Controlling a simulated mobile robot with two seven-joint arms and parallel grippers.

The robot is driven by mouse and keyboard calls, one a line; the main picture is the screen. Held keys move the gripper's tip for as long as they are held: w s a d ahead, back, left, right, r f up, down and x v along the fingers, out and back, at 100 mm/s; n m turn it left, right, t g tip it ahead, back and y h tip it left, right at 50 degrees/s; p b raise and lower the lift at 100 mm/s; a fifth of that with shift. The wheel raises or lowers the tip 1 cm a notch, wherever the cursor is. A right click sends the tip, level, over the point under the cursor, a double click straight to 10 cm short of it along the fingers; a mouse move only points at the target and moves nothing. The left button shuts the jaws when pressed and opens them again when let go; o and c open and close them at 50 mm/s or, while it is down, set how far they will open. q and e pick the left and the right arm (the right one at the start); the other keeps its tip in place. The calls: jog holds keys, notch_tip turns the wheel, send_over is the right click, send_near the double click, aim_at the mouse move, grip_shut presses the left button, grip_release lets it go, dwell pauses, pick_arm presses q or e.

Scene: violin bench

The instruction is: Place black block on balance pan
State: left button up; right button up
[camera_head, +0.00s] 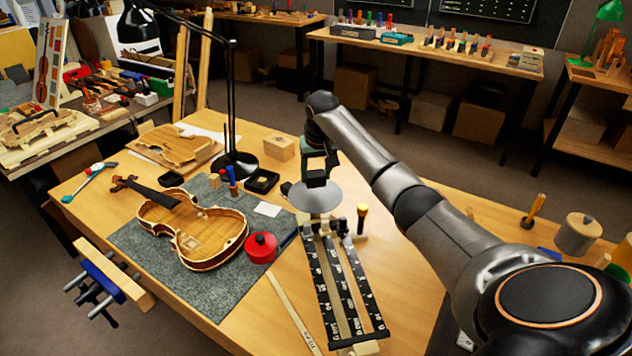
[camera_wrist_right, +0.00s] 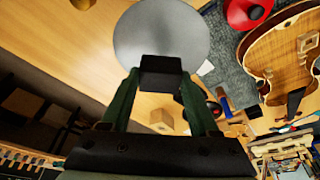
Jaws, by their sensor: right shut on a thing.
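The balance (camera_head: 340,275) stands on the bench right of the violin, with its black numbered beams running toward the front. Its round grey pan (camera_head: 314,198) is at the back end, and it also shows in the right wrist view (camera_wrist_right: 160,32). My right gripper (camera_head: 317,178) is over the back part of the pan. In the right wrist view the green fingers are shut on the black block (camera_wrist_right: 161,72), which overlaps the pan's near edge in that view. I cannot tell whether the block touches the pan. My left gripper is not in view.
An open violin body (camera_head: 190,228) lies on a grey mat (camera_head: 150,262) with a red round pot (camera_head: 261,247) beside it. A black lamp base (camera_head: 236,164), a small dark tray (camera_head: 262,182) and a wooden block (camera_head: 279,147) stand left of and behind the pan.

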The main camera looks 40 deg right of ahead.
aim_at(316, 176)
jog(key=shift+f+p, duration=0.3)
jog(key=shift+f, duration=1.2)
jog(key=shift+f, duration=0.15)
jog(key=o, duration=1.3)
jog(key=shift+o, duration=0.2)
jog(key=v, duration=1.2)
